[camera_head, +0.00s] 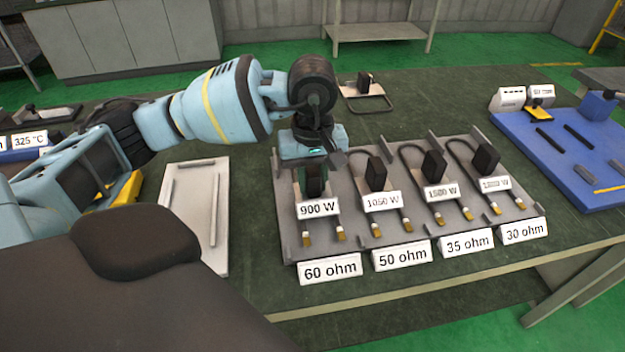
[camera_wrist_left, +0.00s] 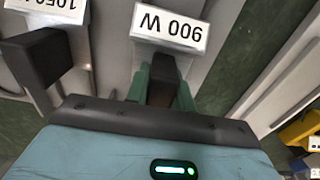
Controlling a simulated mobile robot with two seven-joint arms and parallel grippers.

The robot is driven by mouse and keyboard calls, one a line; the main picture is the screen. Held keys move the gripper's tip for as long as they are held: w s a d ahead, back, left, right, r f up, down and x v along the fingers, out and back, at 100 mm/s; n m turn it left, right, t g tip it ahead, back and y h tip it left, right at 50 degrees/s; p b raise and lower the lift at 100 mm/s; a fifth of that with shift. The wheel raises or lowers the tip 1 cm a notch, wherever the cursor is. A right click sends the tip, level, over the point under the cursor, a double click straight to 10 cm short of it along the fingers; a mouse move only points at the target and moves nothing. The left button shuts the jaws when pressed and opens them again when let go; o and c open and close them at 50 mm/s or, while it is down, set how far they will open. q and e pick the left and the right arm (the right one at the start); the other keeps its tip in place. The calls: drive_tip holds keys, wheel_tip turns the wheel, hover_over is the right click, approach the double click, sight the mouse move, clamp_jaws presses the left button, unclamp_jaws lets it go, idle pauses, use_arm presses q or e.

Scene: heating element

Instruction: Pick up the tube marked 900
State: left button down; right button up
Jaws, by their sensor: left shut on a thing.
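The tube marked 900 W (camera_head: 318,208) lies in the leftmost slot of the grey rack (camera_head: 357,213), its metal ends toward the front. Its white label also shows in the left wrist view (camera_wrist_left: 170,25). My left gripper (camera_head: 314,182) points down over this tube, behind the label. In the left wrist view its fingers (camera_wrist_left: 165,82) are closed around the tube's dark block, which they partly hide. The tube still appears to be in its slot. My right gripper is not in view.
Tubes marked 1050 W (camera_head: 382,201), 1500 W (camera_head: 441,191) and another stand to the right. Ohm signs (camera_head: 330,269) line the rack's front. A white tray (camera_head: 189,215) is left, a blue board (camera_head: 575,165) right. A loose tube (camera_head: 367,95) lies behind.

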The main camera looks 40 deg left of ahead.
use_arm(q)
drive_tip(key=r, duration=0.1)
drive_tip(key=s+r, duration=0.1)
drive_tip(key=shift+d+r, duration=0.2)
drive_tip(key=shift+r, duration=0.2)
drive_tip(key=s+d, duration=0.2)
drive_tip(key=s, duration=0.2)
drive_tip(key=s+d+r, duration=0.1)
drive_tip(key=s+d, duration=0.1)
drive_tip(key=s, duration=0.3)
drive_tip(key=s+d+b, duration=0.1)
drive_tip(key=s+d, duration=0.1)
drive_tip(key=s, duration=0.2)
drive_tip(key=shift+s+r, duration=0.2)
drive_tip(key=shift+s, duration=0.15)
